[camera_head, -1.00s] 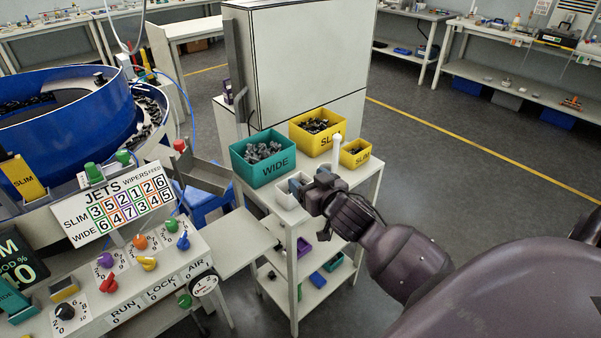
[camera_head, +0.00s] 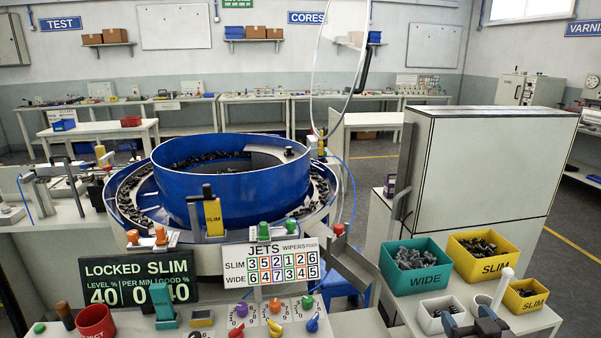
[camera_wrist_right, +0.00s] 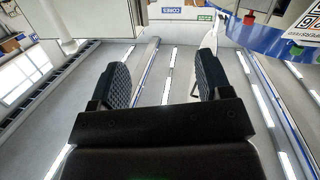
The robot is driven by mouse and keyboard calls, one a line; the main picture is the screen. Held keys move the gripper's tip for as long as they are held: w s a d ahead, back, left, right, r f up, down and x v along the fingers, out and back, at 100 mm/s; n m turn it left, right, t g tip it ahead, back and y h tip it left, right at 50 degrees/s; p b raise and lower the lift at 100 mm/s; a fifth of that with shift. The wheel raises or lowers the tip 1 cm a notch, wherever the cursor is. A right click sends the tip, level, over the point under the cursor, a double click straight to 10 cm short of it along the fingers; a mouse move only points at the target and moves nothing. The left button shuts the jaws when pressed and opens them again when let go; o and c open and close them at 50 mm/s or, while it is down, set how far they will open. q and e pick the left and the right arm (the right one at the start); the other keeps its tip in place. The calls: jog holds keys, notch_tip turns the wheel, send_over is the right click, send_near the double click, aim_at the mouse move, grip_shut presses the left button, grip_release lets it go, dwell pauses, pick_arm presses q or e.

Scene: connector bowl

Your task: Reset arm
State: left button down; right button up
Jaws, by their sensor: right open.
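My right gripper (camera_head: 480,326) shows at the bottom right of the head view, in front of the small bins. In the right wrist view its two dark ribbed fingers (camera_wrist_right: 160,82) stand wide apart with nothing between them. My left gripper is in neither view. The blue bowl feeder (camera_head: 232,190) stands left of centre, with dark parts on its track. The teal WIDE bin (camera_head: 416,280) holds grey parts. The large yellow SLIM bin (camera_head: 481,269) and the small yellow SLIM bin (camera_head: 526,304) hold dark parts.
A small white bin (camera_head: 436,322) stands beside my right gripper. A control panel with coloured knobs (camera_head: 275,306) and a green LOCKED SLIM display (camera_head: 138,280) lie along the front. A large pale cabinet (camera_head: 490,175) stands behind the bins. Open floor shows at right.

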jog(key=s+a+f+g, duration=0.2)
jog(key=s+a+f, duration=0.2)
jog(key=s+f, duration=0.6)
jog(key=s+a+f+g+y, duration=0.1)
jog(key=s+a+f+g, duration=0.2)
jog(key=s+f, duration=0.7)
jog(key=shift+a+f+n+y, duration=0.3)
jog(key=shift+a+f, duration=0.15)
jog(key=shift+a, duration=0.5)
jog(key=shift+w, duration=0.1)
